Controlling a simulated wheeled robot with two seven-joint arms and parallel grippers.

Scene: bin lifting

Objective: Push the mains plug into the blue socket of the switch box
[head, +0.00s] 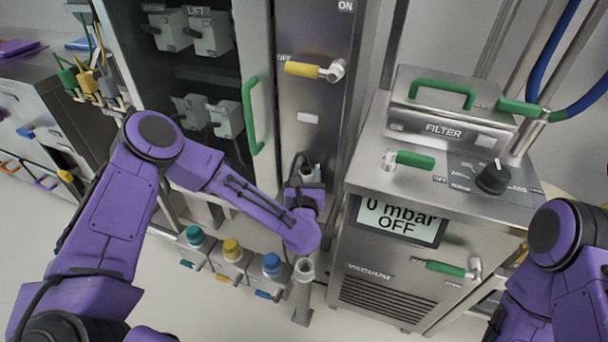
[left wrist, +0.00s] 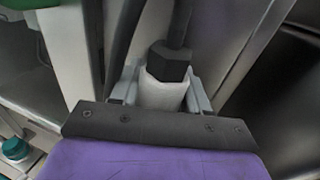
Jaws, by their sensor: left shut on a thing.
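My left gripper (head: 307,174) is in front of the steel cabinet, above and a little right of the switch box. In the left wrist view it (left wrist: 163,98) is shut around the pale body of the mains plug (left wrist: 165,88). The plug has a dark hexagonal collar and a black cable leading up; its front end is hidden. The switch box has green, yellow and blue sockets side by side. The blue socket (head: 271,264) is the rightmost, below and left of the gripper, apart from the plug. My right arm shows at the right edge, but its gripper is out of view.
A grey post with a round open top (head: 303,271) stands just right of the blue socket. The vacuum unit (head: 375,271) stands close on the right. A green door handle (head: 251,115) juts out behind my left forearm. Floor is clear in front of the sockets.

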